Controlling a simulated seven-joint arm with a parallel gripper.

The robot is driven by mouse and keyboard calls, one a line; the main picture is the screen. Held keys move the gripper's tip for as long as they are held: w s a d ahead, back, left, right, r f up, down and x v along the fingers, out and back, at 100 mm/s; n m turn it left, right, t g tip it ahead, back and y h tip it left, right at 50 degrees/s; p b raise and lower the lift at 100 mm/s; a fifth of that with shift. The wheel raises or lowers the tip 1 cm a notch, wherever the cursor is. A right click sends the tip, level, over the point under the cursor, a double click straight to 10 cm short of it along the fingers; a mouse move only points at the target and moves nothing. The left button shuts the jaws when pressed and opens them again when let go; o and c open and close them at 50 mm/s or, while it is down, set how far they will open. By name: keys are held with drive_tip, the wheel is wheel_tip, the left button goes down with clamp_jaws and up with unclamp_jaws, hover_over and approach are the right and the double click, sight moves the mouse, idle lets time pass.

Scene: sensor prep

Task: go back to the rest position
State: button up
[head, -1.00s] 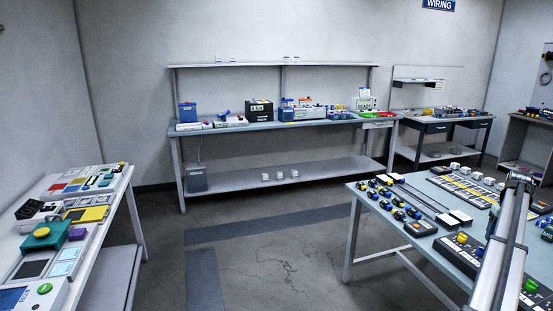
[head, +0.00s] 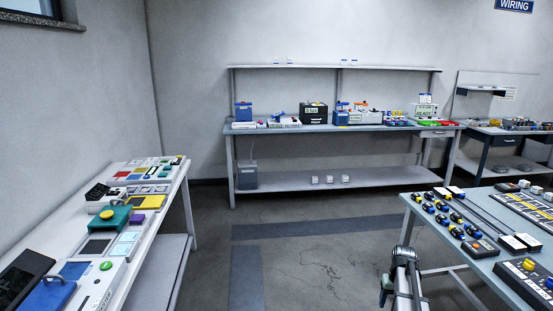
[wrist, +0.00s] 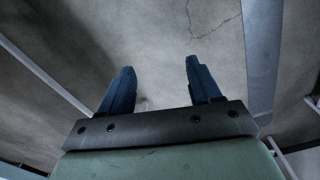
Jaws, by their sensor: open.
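My gripper shows in the wrist view (wrist: 158,88), its two blue fingers spread apart with nothing between them. Bare grey floor (wrist: 150,40) lies beyond the fingertips. In the head view, part of my arm shows at the bottom, just left of the right table; I cannot make out the fingers there.
A blue-topped table (head: 470,262) with sensors and boxes stands at the right, close to my arm. A white table (head: 160,218) with devices stands at the left. A long workbench (head: 300,129) with a shelf runs along the back wall. The floor between them is clear.

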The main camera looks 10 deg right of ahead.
drive_tip(key=s+a+f+n, duration=0.1)
drive_tip(key=s+a+f, duration=0.25)
drive_tip(key=a, duration=0.75)
drive_tip(key=s+a+f+n, duration=0.1)
drive_tip(key=s+a+f, duration=0.3)
drive_tip(key=a, duration=0.6)
drive_tip(key=s+a+f+n, duration=0.15)
drive_tip(key=s+a, duration=0.35)
drive_tip(key=a, duration=0.6)
drive_tip(key=s+f+g, duration=0.3)
drive_tip(key=s+f, duration=0.7)
drive_tip(key=s, duration=0.5)
drive_tip(key=s+f+g, duration=0.3)
drive_tip(key=s+f, duration=0.8)
drive_tip(key=s, duration=0.4)
drive_tip(key=shift+d+g, duration=0.25)
drive_tip(key=shift+g, duration=0.15)
